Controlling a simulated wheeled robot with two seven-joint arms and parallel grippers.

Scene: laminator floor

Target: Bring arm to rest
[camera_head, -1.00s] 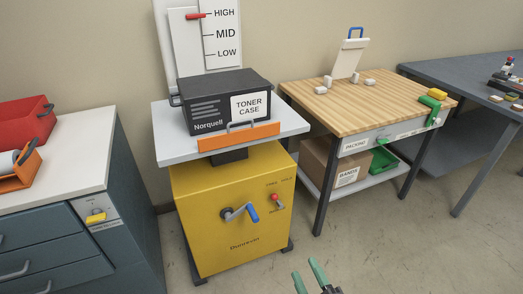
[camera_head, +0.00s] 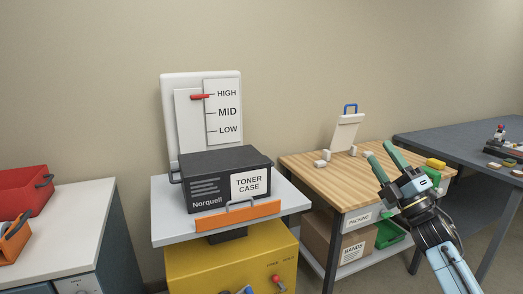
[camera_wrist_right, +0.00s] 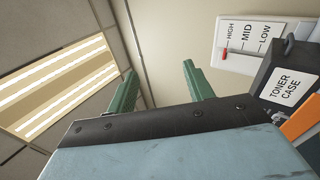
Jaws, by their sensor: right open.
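My right gripper (camera_head: 381,161) has green fingers and stands raised in front of the wooden packing table, pointing up and to the left. Its fingers are apart with nothing between them. In the right wrist view the two green fingers (camera_wrist_right: 158,88) are also spread and empty, with ceiling and wall beyond them. My left gripper is not in view. The black toner case (camera_head: 222,180) sits on the grey platform of the yellow lift (camera_head: 225,265), to the left of my right gripper and apart from it.
A level board (camera_head: 222,112) reads HIGH, MID and LOW, its red pointer at HIGH. The wooden table (camera_head: 303,165) carries a clipboard-like stand (camera_head: 347,131) and small white blocks. A white-topped cabinet (camera_head: 75,215) stands left, a dark bench (camera_head: 460,140) right. Open air surrounds my gripper.

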